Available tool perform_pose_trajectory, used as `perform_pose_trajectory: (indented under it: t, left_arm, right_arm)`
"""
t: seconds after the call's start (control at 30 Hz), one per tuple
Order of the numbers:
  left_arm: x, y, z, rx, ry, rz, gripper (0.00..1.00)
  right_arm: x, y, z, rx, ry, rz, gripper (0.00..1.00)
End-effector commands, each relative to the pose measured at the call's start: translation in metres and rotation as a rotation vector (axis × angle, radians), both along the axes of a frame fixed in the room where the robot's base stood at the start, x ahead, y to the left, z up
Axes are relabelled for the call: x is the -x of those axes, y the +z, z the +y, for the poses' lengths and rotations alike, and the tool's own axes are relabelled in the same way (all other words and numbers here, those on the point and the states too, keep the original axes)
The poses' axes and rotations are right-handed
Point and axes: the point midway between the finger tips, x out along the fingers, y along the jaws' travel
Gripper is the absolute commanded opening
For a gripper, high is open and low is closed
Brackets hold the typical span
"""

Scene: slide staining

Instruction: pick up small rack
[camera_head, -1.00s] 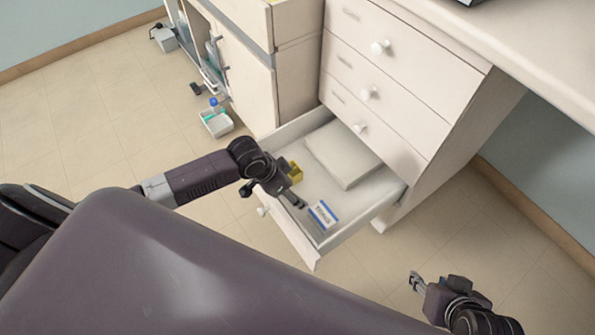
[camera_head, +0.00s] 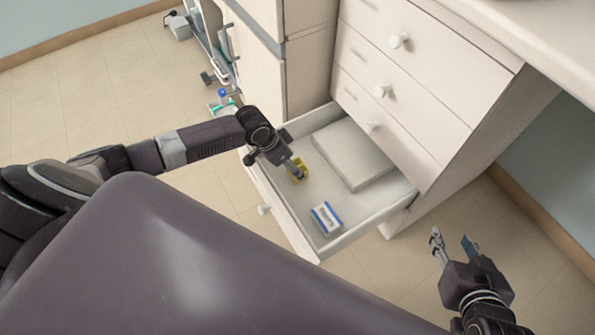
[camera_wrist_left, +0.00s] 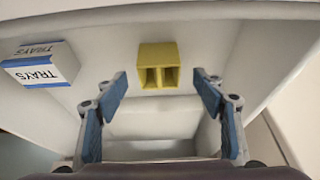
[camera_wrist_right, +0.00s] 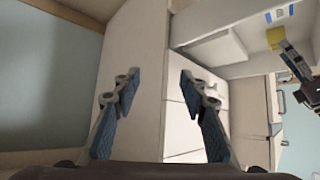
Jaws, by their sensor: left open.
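The small rack looks to be the yellow block with slots (camera_wrist_left: 158,66) lying in the open drawer (camera_head: 348,238). The yellow rack also shows in the head view (camera_head: 301,168), partly hidden by my left gripper. My left gripper (camera_head: 296,172) is over the drawer at the rack. In the left wrist view my left gripper (camera_wrist_left: 162,88) is open, its blue-padded fingers apart, with the rack ahead between them and not held. My right gripper (camera_head: 453,243) is open and empty, out to the right of the drawer; its parted fingers also show in the right wrist view (camera_wrist_right: 160,85).
A white and blue box marked TRAYS (camera_head: 326,218) lies in the drawer near its front. A flat white block (camera_head: 352,153) fills the drawer's back. Closed drawers (camera_head: 395,95) rise behind. A small tray (camera_head: 222,108) is on the floor at left.

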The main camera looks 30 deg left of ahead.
Motion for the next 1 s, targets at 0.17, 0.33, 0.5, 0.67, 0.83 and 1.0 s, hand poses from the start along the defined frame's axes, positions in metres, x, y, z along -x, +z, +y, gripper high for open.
perform_pose_trajectory:
  t: [0.17, 0.33, 0.5, 0.67, 0.83, 1.0]
  left_arm:
    - [-0.004, -0.013, -0.004, 0.001, 0.0, 0.0, 0.63]
    - [-0.008, -0.023, -0.006, 0.001, -0.001, -0.002, 0.63]
    - [-0.011, -0.035, -0.009, 0.0, -0.001, 0.0, 0.63]
    - [-0.014, -0.042, -0.01, -0.001, 0.0, 0.001, 0.63]
    - [-0.016, -0.044, -0.011, 0.0, -0.001, 0.0, 0.63]
    - [-0.015, -0.044, -0.011, 0.0, -0.001, 0.0, 0.63]
  right_arm:
    - [-0.024, 0.024, 0.01, -0.036, 0.011, -0.151, 0.39]
    - [-0.043, 0.055, 0.019, -0.071, 0.022, -0.303, 0.39]
    - [-0.056, 0.087, 0.027, -0.107, 0.031, -0.451, 0.39]
    - [-0.062, 0.111, 0.031, -0.133, 0.038, -0.556, 0.39]
    - [-0.063, 0.122, 0.033, -0.144, 0.04, -0.599, 0.39]
    - [-0.063, 0.122, 0.033, -0.144, 0.04, -0.601, 0.39]
